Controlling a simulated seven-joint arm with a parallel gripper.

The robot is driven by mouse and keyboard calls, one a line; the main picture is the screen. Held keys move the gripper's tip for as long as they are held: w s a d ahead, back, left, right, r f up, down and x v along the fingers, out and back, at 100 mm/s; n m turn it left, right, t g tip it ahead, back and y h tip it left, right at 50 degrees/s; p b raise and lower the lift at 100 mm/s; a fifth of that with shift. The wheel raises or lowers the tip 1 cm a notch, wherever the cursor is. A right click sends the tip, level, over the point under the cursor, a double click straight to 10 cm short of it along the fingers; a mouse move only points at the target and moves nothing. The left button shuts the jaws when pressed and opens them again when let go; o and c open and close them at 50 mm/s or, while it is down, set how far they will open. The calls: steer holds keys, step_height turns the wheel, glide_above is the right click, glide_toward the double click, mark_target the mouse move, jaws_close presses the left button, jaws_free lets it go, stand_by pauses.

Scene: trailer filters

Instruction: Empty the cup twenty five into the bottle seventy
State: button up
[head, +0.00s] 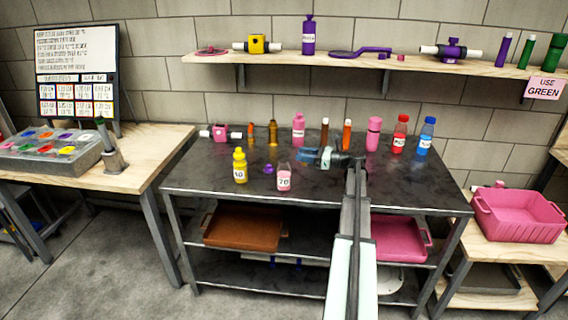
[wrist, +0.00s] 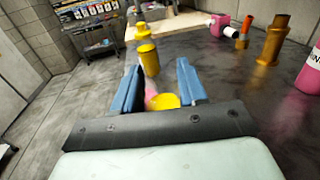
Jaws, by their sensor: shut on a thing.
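My gripper (head: 318,157) is above the dark table, near its middle. In the wrist view its two blue fingers (wrist: 158,88) stand apart around a small thing with a round yellow face (wrist: 166,100), which I take to be the cup twenty five; no label shows. The bottle seventy (head: 284,178) is a pink bottle with a white "70" label, upright near the table's front edge. It stands to the left of and nearer the front than my gripper. A pink patch (wrist: 151,95) shows beside the yellow face; I cannot tell if it is the bottle.
A yellow bottle (head: 239,168) labelled "40" stands left of the bottle seventy. A small purple piece (head: 268,169) lies between them. Several bottles and tubes line the back, including a pink bottle (head: 298,131), a red one (head: 400,135) and a blue one (head: 426,137).

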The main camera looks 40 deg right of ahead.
steer(key=shift+w+a+r+n+g+h, duration=0.45)
steer(key=shift+a+r+g+h, duration=0.15)
steer(key=shift+a+g+h, duration=0.25)
steer(key=shift+w+a+r+n+g+h, duration=0.35)
steer(key=shift+a+r+n+g+h, duration=0.25)
steer(key=shift+a, duration=0.3)
steer(key=shift+w+a+r+n+g+h, duration=0.4)
steer(key=shift+a+r+g+h, duration=0.3)
steer(key=shift+a, duration=0.2)
steer(key=shift+w+a+h, duration=0.15)
steer(key=shift+a+h, duration=0.1)
steer(key=shift+a, duration=0.05)
steer(key=shift+w+a+r+n+g+h, duration=0.15)
steer(key=shift+a+n+g+h, duration=0.15)
steer(key=shift+g+h, duration=0.45)
steer(key=shift+r+n+g+h+p, duration=0.1)
steer(key=shift+n+g+h+p, duration=0.1)
steer(key=shift+n+g+h, duration=0.45)
steer(key=shift+n+g+h+p, duration=0.15)
steer(key=shift+g+h, duration=0.1)
steer(key=shift+h, duration=0.75)
stand_by(2.7)
